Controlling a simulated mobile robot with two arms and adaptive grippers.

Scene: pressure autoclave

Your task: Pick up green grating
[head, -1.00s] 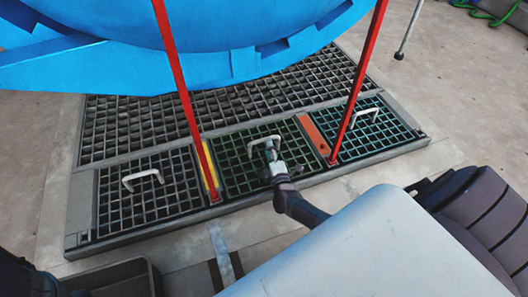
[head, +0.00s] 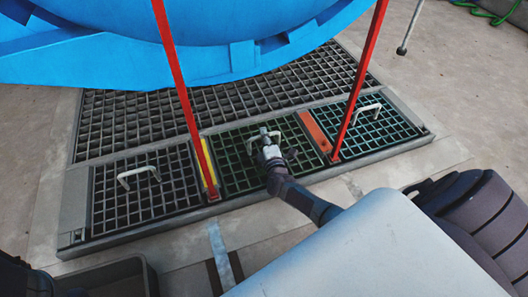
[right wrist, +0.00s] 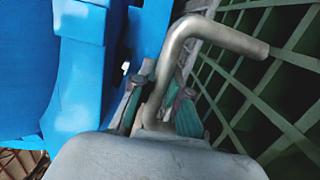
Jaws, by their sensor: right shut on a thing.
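The green grating (head: 236,172) is the middle panel in the front row of the floor frame, between a yellow strip and an orange strip. It looks to lie in its frame. Its pale bent handle (head: 290,130) stands up from it. My right gripper (head: 268,139) is shut on this handle, near its left part. In the right wrist view, the grey handle (right wrist: 205,32) rises from between the teal-padded fingers (right wrist: 157,108), with the green grating (right wrist: 270,80) at the right. The fingers and wrist hide part of the handle. My left gripper is not in view.
A dark grating (head: 135,200) with a handle lies to the left, and a teal-green grating (head: 378,130) to the right. Two red posts (head: 187,105), (head: 361,75) stand beside the middle panel. A large blue curved body (head: 180,55) overhangs the back.

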